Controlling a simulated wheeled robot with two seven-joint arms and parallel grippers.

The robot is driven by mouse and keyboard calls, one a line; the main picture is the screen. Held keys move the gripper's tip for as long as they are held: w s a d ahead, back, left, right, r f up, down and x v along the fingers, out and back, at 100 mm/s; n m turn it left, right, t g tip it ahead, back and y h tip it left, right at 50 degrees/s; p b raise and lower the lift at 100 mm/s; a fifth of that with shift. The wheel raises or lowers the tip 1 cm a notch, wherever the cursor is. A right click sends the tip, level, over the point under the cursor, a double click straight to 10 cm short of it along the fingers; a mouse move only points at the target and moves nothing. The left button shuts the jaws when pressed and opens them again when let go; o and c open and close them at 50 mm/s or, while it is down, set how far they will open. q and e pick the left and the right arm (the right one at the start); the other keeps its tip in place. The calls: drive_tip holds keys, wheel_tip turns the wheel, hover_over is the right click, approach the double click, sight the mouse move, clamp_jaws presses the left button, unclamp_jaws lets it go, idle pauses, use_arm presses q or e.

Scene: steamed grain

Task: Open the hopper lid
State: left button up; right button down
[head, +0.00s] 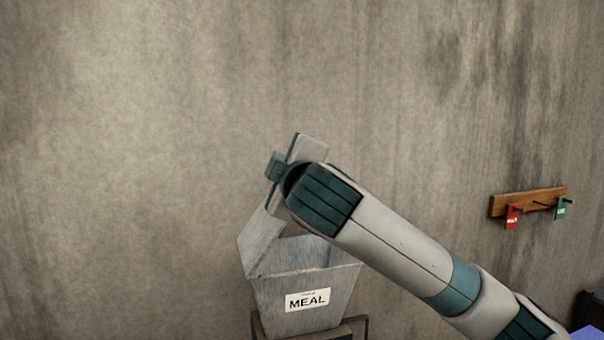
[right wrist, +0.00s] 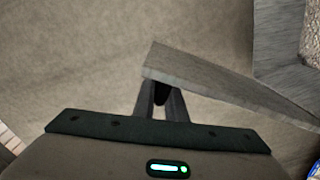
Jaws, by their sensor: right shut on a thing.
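The grey metal hopper (head: 300,300) stands low in the head view, with a white MEAL label on its front. Its lid (head: 260,242) is raised at the left side and tilted steeply, so the top is open. In the right wrist view the lid (right wrist: 235,88) crosses as a slanted plate, with the open hopper (right wrist: 282,50) at upper right. In the head view my right arm covers the fingers and part of the lid. My left gripper is not in view.
The hopper rests on a dark stand (head: 357,324). A plain wall (head: 130,150) is behind it. A wooden peg rack (head: 527,200) with a red tag (head: 513,217) and a green tag (head: 561,207) hangs at right. Pale grainy material (right wrist: 312,40) shows inside the hopper.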

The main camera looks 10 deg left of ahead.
drive_tip(key=s+a+n+b, duration=0.1)
drive_tip(key=s+a+n, duration=0.1)
drive_tip(key=a+n, duration=0.2)
drive_tip(key=s+a+n+b, duration=0.1)
drive_tip(key=s+a+n, duration=0.2)
drive_tip(key=a, duration=0.6)
drive_tip(key=shift+s+a+r+n, duration=0.15)
drive_tip(key=shift+s+r+n, duration=0.15)
drive_tip(key=shift+n, duration=0.5)
drive_tip(key=c, duration=2)
unclamp_jaws()
drive_tip(key=shift+o, duration=0.8)
drive_tip(key=shift+a+f, duration=0.1)
drive_tip(key=shift+a, duration=0.05)
drive_tip(key=shift+f+b, duration=0.1)
drive_tip(key=shift+b, duration=0.2)
